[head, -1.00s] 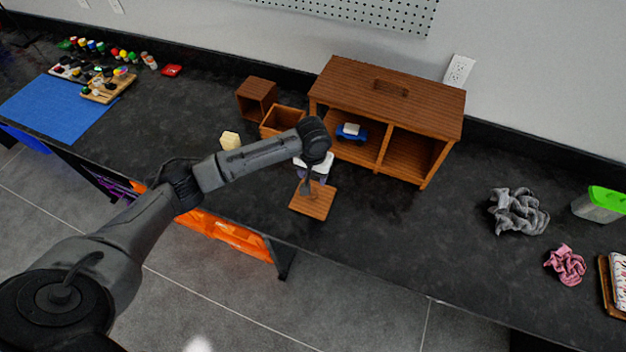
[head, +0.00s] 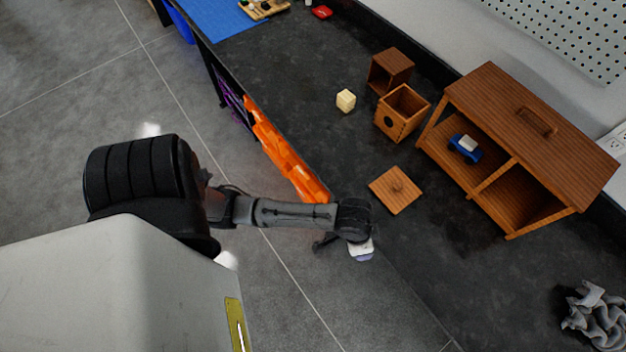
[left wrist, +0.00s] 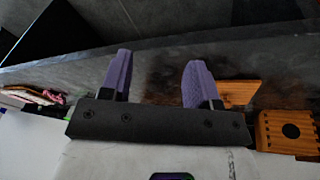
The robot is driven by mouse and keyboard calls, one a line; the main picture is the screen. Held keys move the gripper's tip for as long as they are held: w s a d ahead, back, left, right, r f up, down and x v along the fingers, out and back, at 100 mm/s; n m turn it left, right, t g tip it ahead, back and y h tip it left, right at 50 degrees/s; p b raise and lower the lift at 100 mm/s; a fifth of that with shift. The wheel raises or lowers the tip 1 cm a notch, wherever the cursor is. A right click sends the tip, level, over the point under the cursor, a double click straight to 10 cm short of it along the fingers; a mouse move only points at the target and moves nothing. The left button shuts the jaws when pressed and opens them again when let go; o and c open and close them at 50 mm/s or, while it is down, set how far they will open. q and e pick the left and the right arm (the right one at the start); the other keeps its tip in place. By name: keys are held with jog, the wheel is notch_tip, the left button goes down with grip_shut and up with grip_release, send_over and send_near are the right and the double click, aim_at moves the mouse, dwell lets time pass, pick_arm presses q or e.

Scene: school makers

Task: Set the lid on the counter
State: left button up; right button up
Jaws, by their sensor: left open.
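The lid (head: 396,190) is a square wooden plate with a small round knob. It lies flat on the dark counter (head: 455,280), knob up, in front of the open wooden box (head: 392,124) with a round hole. My left gripper (head: 362,257) is apart from the lid, nearer the counter's front edge, and mostly hidden by its own wrist in the head view. In the left wrist view its purple fingers (left wrist: 160,75) are spread with nothing between them. The lid (left wrist: 238,92) shows there partly behind the right finger. My right gripper is not in view.
A large wooden cabinet (head: 545,115) with a blue toy car (head: 465,149) inside stands at the right. A pale block (head: 346,100) and an open-fronted wooden box (head: 390,68) are behind. A grey cloth (head: 597,315) lies at lower right. The counter around the lid is clear.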

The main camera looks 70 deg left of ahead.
pick_arm(q)
jog(key=s+a+r+t+y, duration=0.1)
jog(key=s+a+r, duration=0.2)
jog(key=s, duration=0.9)
jog(key=shift+a+y, duration=0.3)
jog(key=shift+y, duration=0.1)
